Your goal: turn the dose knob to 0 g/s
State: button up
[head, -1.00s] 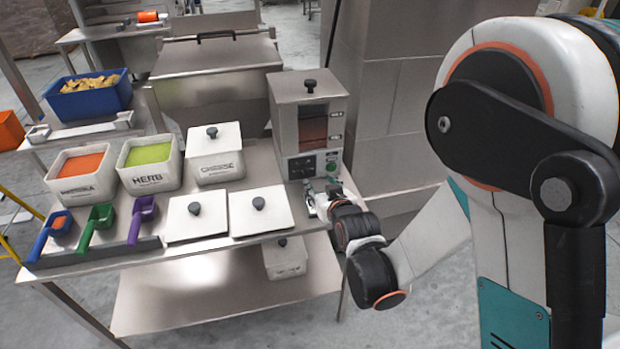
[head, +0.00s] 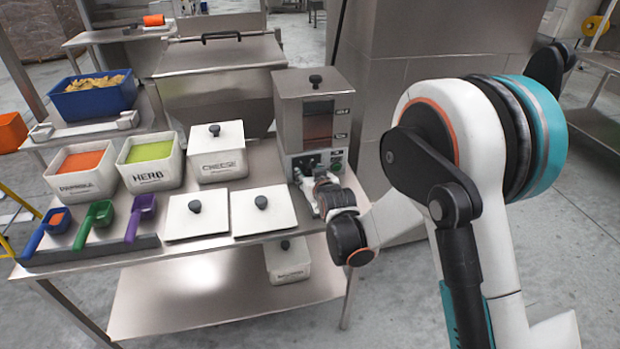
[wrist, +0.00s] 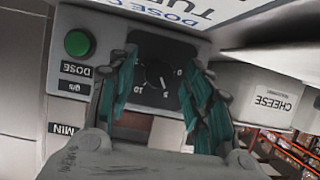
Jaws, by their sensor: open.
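The dose dispenser (head: 311,88) is a steel box with a window, at the back right of the table. Its control panel is on the lower front. In the wrist view, seen upside down, the dark dose knob (wrist: 154,74) sits on a black dial plate with white numerals. Which numeral it points at is too small to tell. My gripper (wrist: 160,62) is open, with its teal-padded fingers on either side of the knob; I cannot tell whether they touch it. In the head view my gripper (head: 308,182) is at the panel and hides part of it.
A green dose button (wrist: 78,42) is beside the dial. The lidded cheese bin (head: 217,165) stands left of the dispenser. Two flat lids (head: 262,222) lie in front, with scoops (head: 97,218) farther left. A steel column (head: 395,100) stands to the right.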

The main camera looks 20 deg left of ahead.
jog(key=shift+w+a+f, duration=0.1)
jog(key=shift+w+a, duration=0.05)
jog(key=shift+w, duration=0.05)
jog(key=c, duration=1)
jog(key=shift+s+a+n+t+h, duration=0.1)
jog(key=shift+n+t+h, duration=0.4)
jog(key=shift+n, duration=0.4)
jog(key=n+t+h, duration=0.1)
jog(key=n, duration=0.2)
jog(key=shift+a+h, duration=0.1)
jog(key=shift+h, duration=0.2)
jog(key=n+t, duration=0.1)
jog(key=n, duration=0.1)
jog(key=n+t+h, duration=0.1)
jog(key=n, duration=0.2)
jog(key=shift+s+f+t+h, duration=0.1)
jog(key=shift+f+t+h, duration=0.05)
jog(key=shift+t+h, duration=0.2)
